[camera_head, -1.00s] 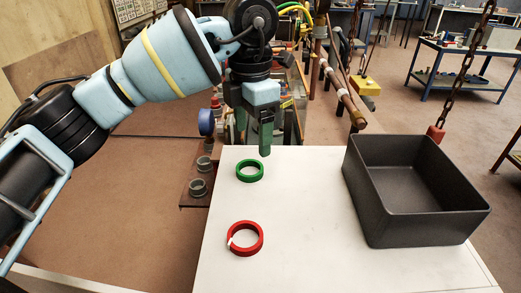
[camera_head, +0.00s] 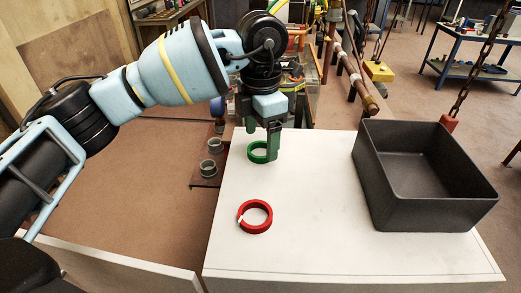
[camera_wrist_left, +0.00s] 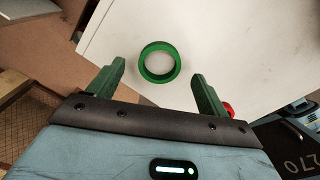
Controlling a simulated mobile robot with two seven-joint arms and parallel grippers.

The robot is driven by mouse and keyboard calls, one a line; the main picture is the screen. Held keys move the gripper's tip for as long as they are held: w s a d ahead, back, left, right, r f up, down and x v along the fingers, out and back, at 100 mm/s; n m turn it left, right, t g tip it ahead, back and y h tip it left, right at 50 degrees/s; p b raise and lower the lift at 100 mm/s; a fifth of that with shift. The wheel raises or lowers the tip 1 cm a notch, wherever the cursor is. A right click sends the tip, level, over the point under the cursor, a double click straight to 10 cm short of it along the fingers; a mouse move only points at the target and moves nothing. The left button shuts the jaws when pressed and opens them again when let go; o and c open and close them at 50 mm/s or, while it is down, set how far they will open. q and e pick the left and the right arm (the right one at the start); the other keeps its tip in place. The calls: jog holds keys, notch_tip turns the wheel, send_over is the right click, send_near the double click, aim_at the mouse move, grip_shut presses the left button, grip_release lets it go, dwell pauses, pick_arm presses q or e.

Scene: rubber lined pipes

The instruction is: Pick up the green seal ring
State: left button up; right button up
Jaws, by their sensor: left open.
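The green seal ring (camera_head: 257,152) lies flat on the white table (camera_head: 310,190), near its far left corner. In the left wrist view the whole green ring (camera_wrist_left: 160,62) shows, lying just beyond and between the two fingertips, apart from both. My left gripper (camera_head: 272,155) points down over the ring; its fingers cover part of the ring's right side in the head view. In the left wrist view the left gripper (camera_wrist_left: 158,75) is open and empty, with one finger to each side. My right gripper is not in view.
A red ring (camera_head: 255,217) lies nearer on the same table; its edge shows behind the right finger in the wrist view (camera_wrist_left: 229,109). A dark open bin (camera_head: 430,205) stands at the table's right.

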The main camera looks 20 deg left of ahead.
pick_arm(q)
notch_tip(320, 180, down, 2)
jog(key=shift+f, duration=0.15)
jog(key=shift+c, duration=0.2)
jog(key=c, duration=1)
jog(key=shift+r, duration=0.75)
notch_tip(320, 180, up, 2)
jog(key=shift+r, duration=0.1)
jog(key=s+d, duration=0.1)
jog(key=s, duration=0.3)
jog(key=s+d, duration=0.2)
jog(key=s, duration=0.3)
jog(key=s+d+r+b, duration=0.1)
jog(key=s+d, duration=0.1)
jog(key=s, duration=0.2)
jog(key=shift+s+r, duration=0.1)
jog(key=shift+s, duration=0.3)
jog(key=shift+s+d, duration=0.25)
jog(key=shift+s, duration=0.35)
